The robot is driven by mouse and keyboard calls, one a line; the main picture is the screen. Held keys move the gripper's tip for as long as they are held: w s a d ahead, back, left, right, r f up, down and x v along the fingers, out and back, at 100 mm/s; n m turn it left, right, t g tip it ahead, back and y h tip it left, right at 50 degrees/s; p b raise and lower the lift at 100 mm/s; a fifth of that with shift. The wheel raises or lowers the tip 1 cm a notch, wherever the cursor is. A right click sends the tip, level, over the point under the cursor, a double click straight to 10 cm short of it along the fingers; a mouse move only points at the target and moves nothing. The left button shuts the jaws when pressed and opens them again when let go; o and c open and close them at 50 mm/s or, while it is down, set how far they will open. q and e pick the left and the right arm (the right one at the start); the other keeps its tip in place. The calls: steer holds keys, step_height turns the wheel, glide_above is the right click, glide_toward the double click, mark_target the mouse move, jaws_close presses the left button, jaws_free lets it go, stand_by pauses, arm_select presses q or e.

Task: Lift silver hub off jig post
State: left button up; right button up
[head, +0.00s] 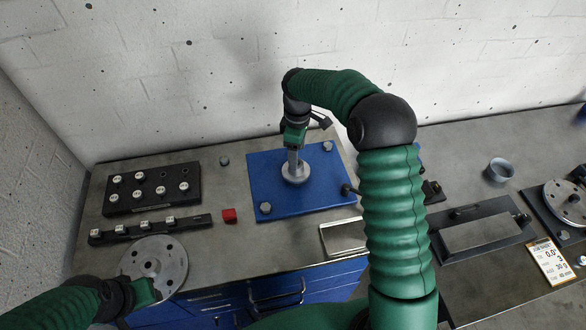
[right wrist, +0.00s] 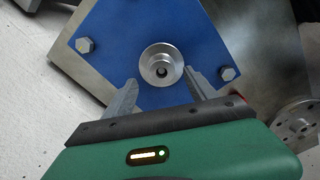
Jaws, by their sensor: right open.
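The silver hub (head: 295,173) sits on the post of the blue jig plate (head: 270,190) in the head view. In the right wrist view the hub (right wrist: 160,57) appears from above as a round collar with a dark centre hole. My right gripper (right wrist: 163,78) is open, with its two fingers apart on the near left and near right of the hub; I see no contact. In the head view this gripper (head: 293,158) points down over the hub. My left gripper (head: 150,292) is at the near edge of a grey rotor disc (head: 168,252); its fingers are mostly hidden.
Hex bolts (head: 266,208) stand at the plate's corners. A metal-topped tray (head: 343,237) is front right. Further right are a cup (head: 500,170) and another disc (head: 566,198).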

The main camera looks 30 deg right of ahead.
step_height(320, 180, down, 5)
steer(key=shift+d+f+p, duration=0.1)
steer(key=shift+d+p, duration=0.05)
steer(key=shift+p, duration=0.5)
steer(key=shift+d+f, duration=0.1)
steer(key=shift+f, duration=0.15)
steer(key=shift+s+a, duration=0.1)
steer(key=shift+a, duration=0.15)
steer(key=shift+c, duration=0.4)
steer(key=shift+a+r, duration=0.1)
steer(key=shift+a, duration=0.25)
steer(key=c, duration=0.7)
arm_select(q)
steer(key=shift+s+d+r, duration=0.1)
steer(key=shift+d+r, duration=0.4)
steer(key=shift+r, duration=0.3)
arm_select(e)
steer(key=shift+d, duration=0.3)
jaws_close()
